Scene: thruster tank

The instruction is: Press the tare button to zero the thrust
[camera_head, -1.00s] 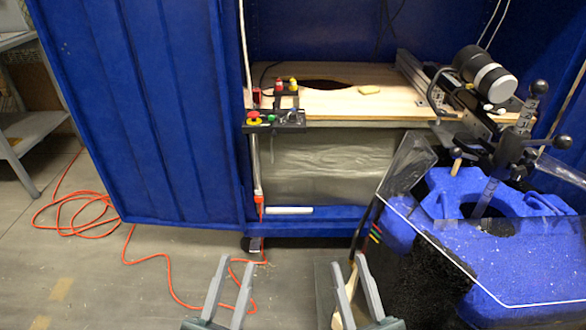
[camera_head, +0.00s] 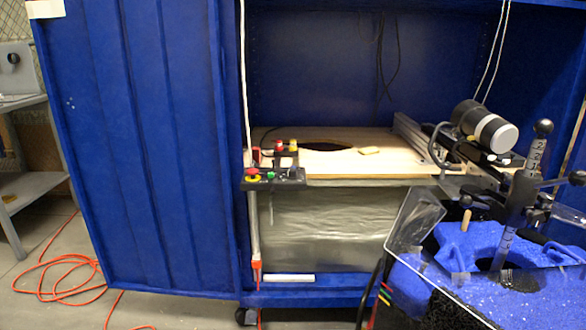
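A small black control panel (camera_head: 275,184) sits at the left front edge of the wooden tank top. It carries a red mushroom button on a yellow base (camera_head: 252,175), a small green button (camera_head: 271,176) and a small knob or switch (camera_head: 291,172). Behind it, a red part (camera_head: 279,146) and a yellow part (camera_head: 293,145) stand on another small dark mount. No label is legible, so I cannot tell which one is the tare button. Neither of my grippers is in view.
The wooden top (camera_head: 345,168) has a dark oval opening (camera_head: 325,145) and a yellow sponge-like block (camera_head: 369,151). A thruster-like cylinder (camera_head: 485,126) is mounted at right. A blue foam body (camera_head: 470,245) stands front right. A blue door (camera_head: 150,150) is left; orange cable (camera_head: 70,262) lies on the floor.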

